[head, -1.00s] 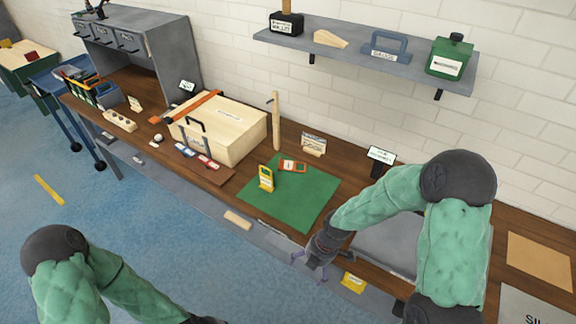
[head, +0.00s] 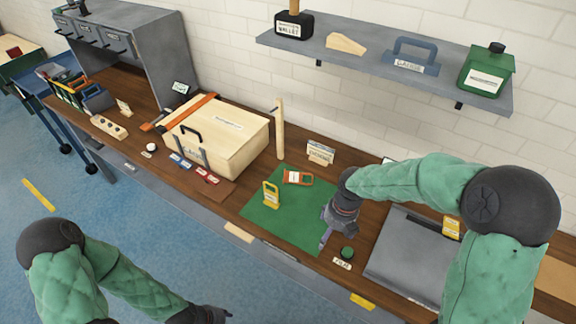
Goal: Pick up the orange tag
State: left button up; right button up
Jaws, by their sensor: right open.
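The orange tag (head: 298,178) lies flat on the back part of the green mat (head: 285,232). A yellow tag (head: 271,195) stands upright on the mat, in front and to the left of it. My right gripper (head: 325,240) is open above the mat's right edge, pointing down, to the right of and nearer than the orange tag, apart from it. My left gripper (head: 226,314) shows only in part at the bottom edge, away from the bench; its fingers are unclear.
A wooden box (head: 232,140) with an orange strap stands left of the mat. A wooden post (head: 280,128) and a small sign (head: 320,152) stand behind the mat. A green round button (head: 347,253) and a grey panel (head: 408,250) lie to the right.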

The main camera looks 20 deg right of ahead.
aim_at(290, 178)
jog(key=i, duration=1.05)
